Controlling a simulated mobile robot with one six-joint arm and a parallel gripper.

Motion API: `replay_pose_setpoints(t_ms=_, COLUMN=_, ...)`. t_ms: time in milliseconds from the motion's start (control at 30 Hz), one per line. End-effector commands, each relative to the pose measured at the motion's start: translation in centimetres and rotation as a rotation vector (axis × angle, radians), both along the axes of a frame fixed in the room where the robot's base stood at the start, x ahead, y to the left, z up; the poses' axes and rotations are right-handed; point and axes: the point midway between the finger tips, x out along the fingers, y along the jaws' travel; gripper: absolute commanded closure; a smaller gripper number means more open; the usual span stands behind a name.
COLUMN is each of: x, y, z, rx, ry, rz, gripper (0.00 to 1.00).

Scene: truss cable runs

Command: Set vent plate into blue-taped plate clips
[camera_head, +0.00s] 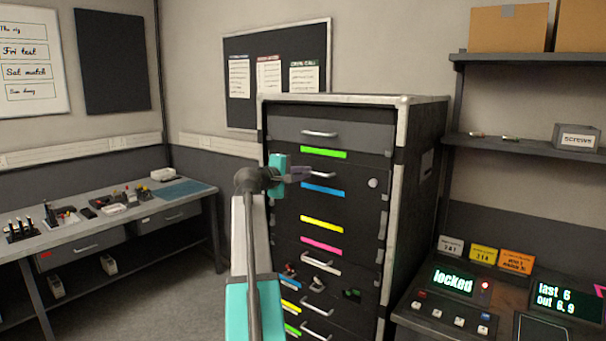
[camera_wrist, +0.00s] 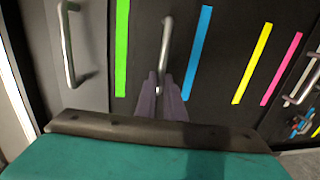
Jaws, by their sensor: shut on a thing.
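My gripper (camera_head: 300,174) reaches the front of a dark cabinet and is shut on a drawer handle (camera_head: 320,175). In the wrist view its two dark fingers (camera_wrist: 161,76) close on the lower end of this handle (camera_wrist: 167,28). The handle lies between a green strip (camera_head: 323,153) and a blue strip (camera_head: 322,190). The blue strip also shows in the wrist view (camera_wrist: 197,52), right of the fingers. The drawer front looks flush with the cabinet. I see no vent plate and cannot make out any plate clips.
The cabinet (camera_head: 403,160) has more drawers, with yellow (camera_head: 322,224) and pink (camera_head: 321,245) strips. Small items show lower down, near an open-looking drawer. A workbench (camera_head: 110,235) with tools stands left. A console (camera_head: 450,282) reading "locked" stands right. Floor is free between bench and cabinet.

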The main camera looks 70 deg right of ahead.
Motion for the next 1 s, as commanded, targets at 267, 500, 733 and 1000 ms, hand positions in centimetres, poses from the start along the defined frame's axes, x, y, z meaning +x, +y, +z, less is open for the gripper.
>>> replay_pose_setpoints(t_ms=267, x=-0.2, y=-0.1, z=-0.1, rx=0.0, ry=0.001, rz=-0.002, gripper=1.0)
replay_pose_setpoints(t_ms=500, x=-0.2, y=-0.1, z=-0.1, rx=0.0, ry=0.0, rz=-0.002, gripper=0.69)
replay_pose_setpoints(t_ms=733, x=-0.1, y=-0.1, z=-0.2, rx=0.003, ry=-0.002, rz=-0.002, gripper=0.69)
replay_pose_setpoints(t_ms=1000, x=0.2, y=1.0, z=-0.1, rx=0.001, ry=-0.001, rz=0.0, gripper=0.69)
